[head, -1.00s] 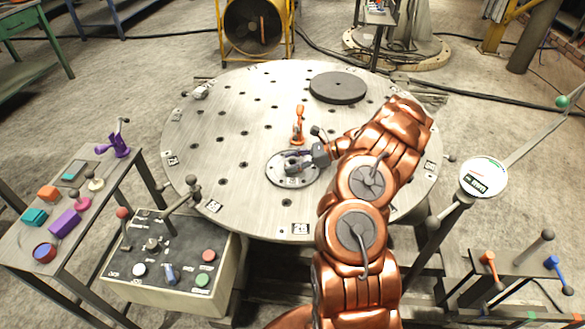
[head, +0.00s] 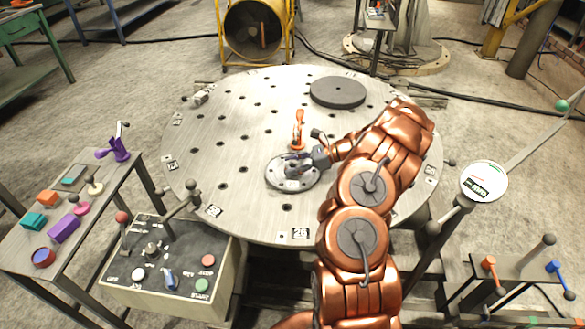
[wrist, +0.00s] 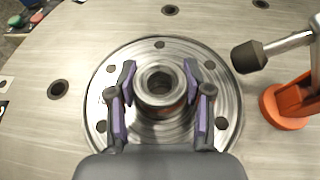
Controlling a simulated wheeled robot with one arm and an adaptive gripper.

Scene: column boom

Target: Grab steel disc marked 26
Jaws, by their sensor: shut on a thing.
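The steel disc (wrist: 158,135) is a round flange with small bolt holes and a raised hollow hub (wrist: 160,88). It lies flat on the big round table, and it also shows in the head view (head: 283,184). My gripper (wrist: 160,92) is down over its middle, with purple-padded fingers on the left and right sides of the hub, shut on it. The disc looks level with the table. Faint marks at its left rim are too small to read. My gripper's palm hides the disc's near edge in the wrist view.
An orange clamp (head: 298,130) stands just behind the disc; its dark-tipped arm (wrist: 248,56) reaches close to the disc's right rim. A dark grey round plate (head: 337,92) lies at the back. The table's left side (head: 210,140) is mostly bare, with holes. A control box (head: 175,265) stands front left.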

